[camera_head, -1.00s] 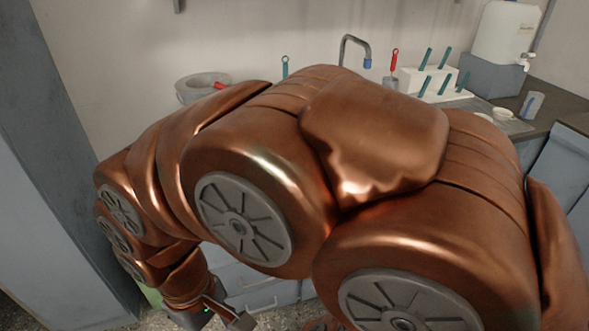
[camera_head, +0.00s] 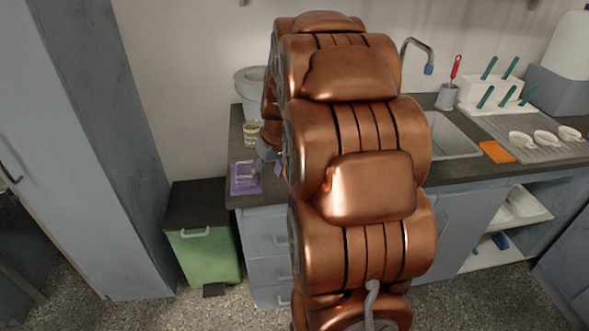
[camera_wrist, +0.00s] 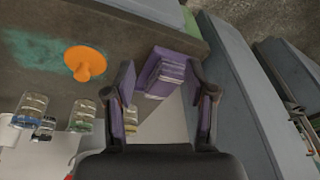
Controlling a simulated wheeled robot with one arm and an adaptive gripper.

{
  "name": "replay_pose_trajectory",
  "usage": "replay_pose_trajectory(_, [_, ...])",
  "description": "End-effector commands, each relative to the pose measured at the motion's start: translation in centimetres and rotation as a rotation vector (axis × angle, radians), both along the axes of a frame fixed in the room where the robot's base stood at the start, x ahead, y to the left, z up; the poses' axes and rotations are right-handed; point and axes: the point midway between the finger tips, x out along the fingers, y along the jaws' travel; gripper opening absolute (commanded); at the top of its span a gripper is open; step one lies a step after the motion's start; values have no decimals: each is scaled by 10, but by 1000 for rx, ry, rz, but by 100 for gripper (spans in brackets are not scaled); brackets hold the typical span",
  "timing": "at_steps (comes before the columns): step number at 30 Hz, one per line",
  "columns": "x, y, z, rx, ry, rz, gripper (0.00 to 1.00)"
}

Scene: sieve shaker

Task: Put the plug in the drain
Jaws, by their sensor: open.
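An orange disc with a raised knob (camera_wrist: 85,63), which looks like the plug, lies on the dark counter in the wrist view. It is left of my gripper (camera_wrist: 163,105), beside a teal stain. My gripper is open, its two fingers apart and not touching the disc. A purple holder (camera_wrist: 181,50) shows beyond the gap between the fingers; nothing appears gripped. In the head view my arm hides the disc and most of my gripper. The sink (camera_head: 450,137) is right of my arm, partly covered by it. Its drain is not visible.
The purple holder (camera_head: 245,178) is at the counter's left front edge. Several small jars (camera_wrist: 82,115) stand near my gripper. A tap (camera_head: 418,50) rises behind the sink. A drying rack (camera_head: 495,93), cups (camera_head: 545,138) and an orange cloth (camera_head: 497,152) are to the right. A green bin (camera_head: 205,250) stands below left.

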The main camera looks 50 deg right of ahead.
Motion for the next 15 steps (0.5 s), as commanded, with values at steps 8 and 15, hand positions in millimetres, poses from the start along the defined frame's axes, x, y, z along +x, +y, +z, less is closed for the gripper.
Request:
replay_pose_trajectory(8, [16, -109, -4, -72, -88, -73, 55])
replay_pose_trajectory(15, [20, -132, -11, -91, -106, -83, 55])
